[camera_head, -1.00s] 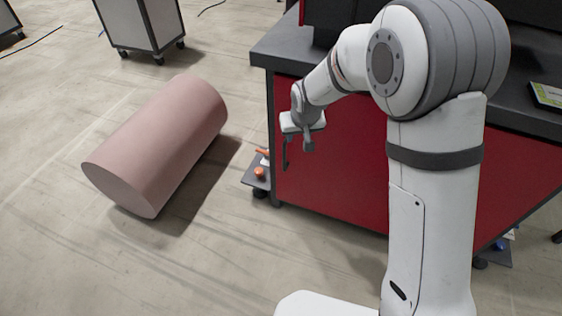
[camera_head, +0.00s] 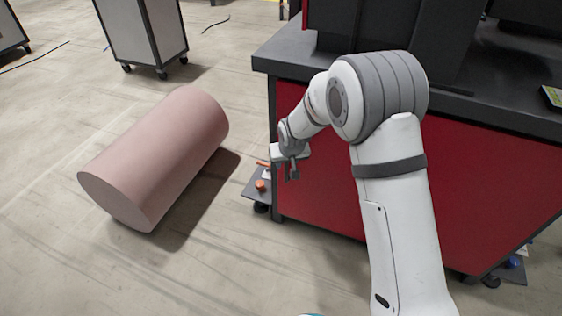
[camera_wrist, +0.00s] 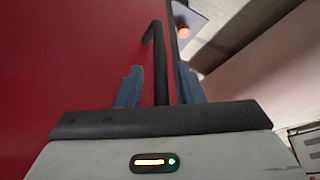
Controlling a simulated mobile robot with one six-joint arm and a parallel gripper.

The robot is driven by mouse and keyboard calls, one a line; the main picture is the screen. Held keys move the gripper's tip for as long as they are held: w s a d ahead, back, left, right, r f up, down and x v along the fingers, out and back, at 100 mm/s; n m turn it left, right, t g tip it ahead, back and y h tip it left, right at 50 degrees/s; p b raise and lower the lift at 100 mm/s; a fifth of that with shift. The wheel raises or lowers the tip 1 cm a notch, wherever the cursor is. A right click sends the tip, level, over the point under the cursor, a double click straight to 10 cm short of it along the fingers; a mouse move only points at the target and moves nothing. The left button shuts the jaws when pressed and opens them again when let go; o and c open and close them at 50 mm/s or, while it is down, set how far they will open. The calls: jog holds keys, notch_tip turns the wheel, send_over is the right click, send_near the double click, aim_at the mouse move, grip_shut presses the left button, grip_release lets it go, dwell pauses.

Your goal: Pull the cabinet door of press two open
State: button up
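The red panel (camera_head: 330,165) of the press cabinet faces my arm, under a dark worktop (camera_head: 420,95). In the wrist view the red door surface (camera_wrist: 70,60) fills the left side. A black bar handle (camera_wrist: 159,60) with a bent top end stands out from it. My gripper (camera_wrist: 160,82) is open, one finger on each side of the handle, with a gap to each. In the head view my gripper (camera_head: 291,170) is at the left edge of the red panel, and the handle is hidden there. No label shows which press this is.
A large pink cylinder (camera_head: 155,155) lies on the floor to the left. A grey wheeled cabinet (camera_head: 140,32) stands behind it. A low dark shelf (camera_head: 258,188) with small orange things juts out beside the press's left corner.

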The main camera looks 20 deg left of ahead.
jog(key=shift+c, duration=0.5)
grip_shut()
